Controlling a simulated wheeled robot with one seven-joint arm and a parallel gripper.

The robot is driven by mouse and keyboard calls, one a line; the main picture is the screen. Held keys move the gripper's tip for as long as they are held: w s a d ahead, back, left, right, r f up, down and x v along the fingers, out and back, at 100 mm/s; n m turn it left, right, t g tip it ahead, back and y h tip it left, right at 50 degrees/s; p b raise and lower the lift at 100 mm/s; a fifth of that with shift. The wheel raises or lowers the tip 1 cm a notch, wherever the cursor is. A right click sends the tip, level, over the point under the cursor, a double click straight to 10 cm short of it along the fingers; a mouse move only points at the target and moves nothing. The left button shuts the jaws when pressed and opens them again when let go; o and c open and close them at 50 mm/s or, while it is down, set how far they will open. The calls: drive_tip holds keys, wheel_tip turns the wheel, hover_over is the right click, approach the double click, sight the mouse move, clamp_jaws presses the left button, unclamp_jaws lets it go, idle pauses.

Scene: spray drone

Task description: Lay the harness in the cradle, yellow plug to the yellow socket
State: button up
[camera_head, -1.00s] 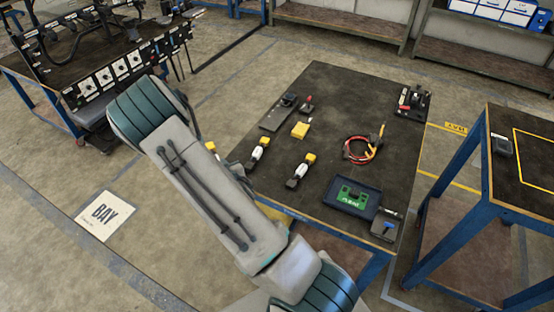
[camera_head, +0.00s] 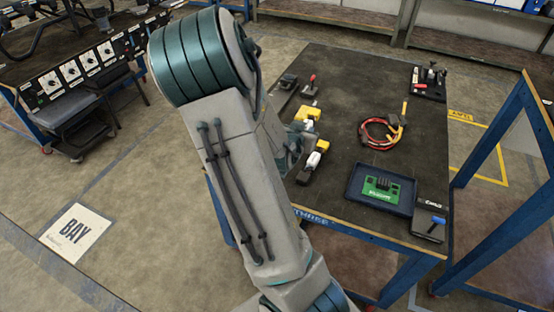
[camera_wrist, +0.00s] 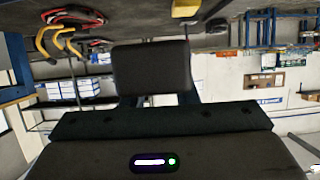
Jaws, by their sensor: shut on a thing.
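The harness appears to be the coil of red, black and yellow leads (camera_head: 380,134) on the dark table, with yellow ends at its right. In the wrist view its curved yellow parts (camera_wrist: 48,40) show at top left. My gripper (camera_wrist: 152,98) is shut on a dark, rounded block (camera_wrist: 152,68), whose identity I cannot tell. In the head view my arm hides most of the gripper, over the table's left part. A yellow-and-white connector piece (camera_head: 318,155) and a yellow block (camera_head: 308,113) lie beside it. I cannot tell which thing is the cradle or yellow socket.
A blue tray with a green board (camera_head: 381,188) and a dark box with a blue top part (camera_head: 430,222) stand at the table's near right. A black fixture (camera_head: 429,82) stands at the far right. Bare tabletop lies between the coil and that fixture.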

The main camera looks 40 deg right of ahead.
drive_tip(key=shift+s+d+f, duration=0.15)
drive_tip(key=shift+f, duration=0.1)
drive_tip(key=shift+w+a+f, duration=0.2)
drive_tip(key=shift+w, duration=0.05)
drive_tip(key=w+a+f, duration=0.4)
drive_tip(key=a, duration=0.1)
drive_tip(key=w+a+f, duration=0.2)
drive_tip(key=a, duration=0.1)
drive_tip(key=shift+w+a+f, duration=0.1)
drive_tip(key=shift+w, duration=0.2)
drive_tip(key=shift+f+b, duration=0.7)
drive_tip(key=shift+f, duration=1.35)
drive_tip(key=shift+f, duration=0.1)
drive_tip(key=shift+f, duration=0.15)
drive_tip(key=o, duration=1.1)
drive_tip(key=shift+c, duration=0.2)
